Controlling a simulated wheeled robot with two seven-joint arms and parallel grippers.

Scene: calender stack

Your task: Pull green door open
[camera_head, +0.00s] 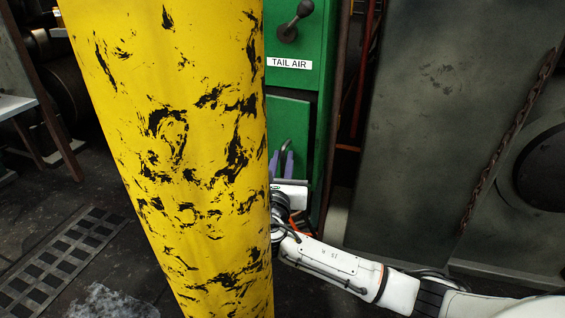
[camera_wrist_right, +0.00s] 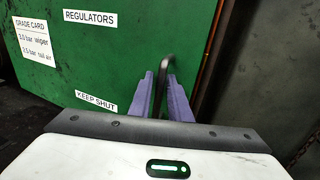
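The green door (camera_head: 289,117) is the lower panel of a green cabinet in the head view. It stands slightly ajar, with a dark gap along its top and right edge. In the right wrist view the green door (camera_wrist_right: 120,55) fills the upper left and carries labels, among them "REGULATORS" and "KEEP SHUT". My right gripper (camera_head: 282,163) has its purple fingers on either side of the dark curved handle (camera_wrist_right: 166,68). The fingers (camera_wrist_right: 162,95) look closed on the handle, though the contact is partly hidden. My left gripper is not in view.
A worn yellow column (camera_head: 190,140) stands close in front and hides the cabinet's left side. A "TAIL AIR" label (camera_head: 289,63) and a dark lever (camera_head: 291,27) are above the door. A grey machine panel (camera_head: 425,130) with a hanging chain (camera_head: 505,140) stands to the right.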

